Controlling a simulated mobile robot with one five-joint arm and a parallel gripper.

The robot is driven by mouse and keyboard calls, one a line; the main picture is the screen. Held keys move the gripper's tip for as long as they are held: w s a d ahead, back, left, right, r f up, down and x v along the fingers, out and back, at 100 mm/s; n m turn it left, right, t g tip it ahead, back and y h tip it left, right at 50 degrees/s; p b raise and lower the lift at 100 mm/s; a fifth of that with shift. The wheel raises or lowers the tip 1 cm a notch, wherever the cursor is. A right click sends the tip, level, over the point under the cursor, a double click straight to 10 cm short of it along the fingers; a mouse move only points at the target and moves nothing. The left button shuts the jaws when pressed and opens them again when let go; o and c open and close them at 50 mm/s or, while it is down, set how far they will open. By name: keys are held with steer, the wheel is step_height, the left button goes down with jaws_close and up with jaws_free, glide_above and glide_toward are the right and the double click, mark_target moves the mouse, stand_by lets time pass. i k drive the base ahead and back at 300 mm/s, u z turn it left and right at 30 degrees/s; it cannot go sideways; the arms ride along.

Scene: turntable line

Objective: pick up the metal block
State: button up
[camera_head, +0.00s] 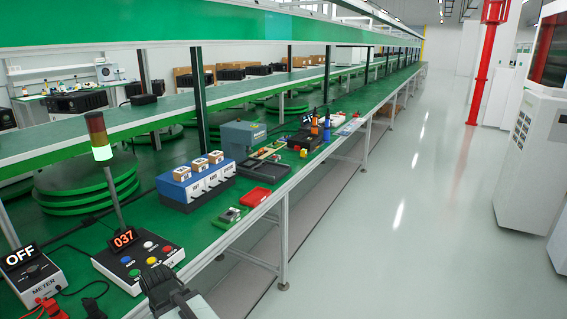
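I cannot surely make out the metal block in this view. A small greyish piece shows on a green board (229,217) near the front edge of the bench, but it is too small to tell what it is. My gripper (163,278) shows at the bottom edge, dark grey, partly cut off by the frame. It is over the front edge of the bench, nearer to me than the green board. Its fingers are not clear enough to tell open from shut, and I see nothing held in it.
The green bench (146,217) carries a button box (137,257), a meter (32,277), a blue unit (195,185) topped with small cartons, a red tray (255,197) and a grey machine (243,138). A signal light (100,137) stands tall at left.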

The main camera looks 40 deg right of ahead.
mark_target(278, 157)
steer(key=z, duration=2.75)
steer(key=k, duration=1.3)
steer(key=u, duration=1.15)
steer(key=i, duration=1.7)
steer(key=u, duration=0.05)
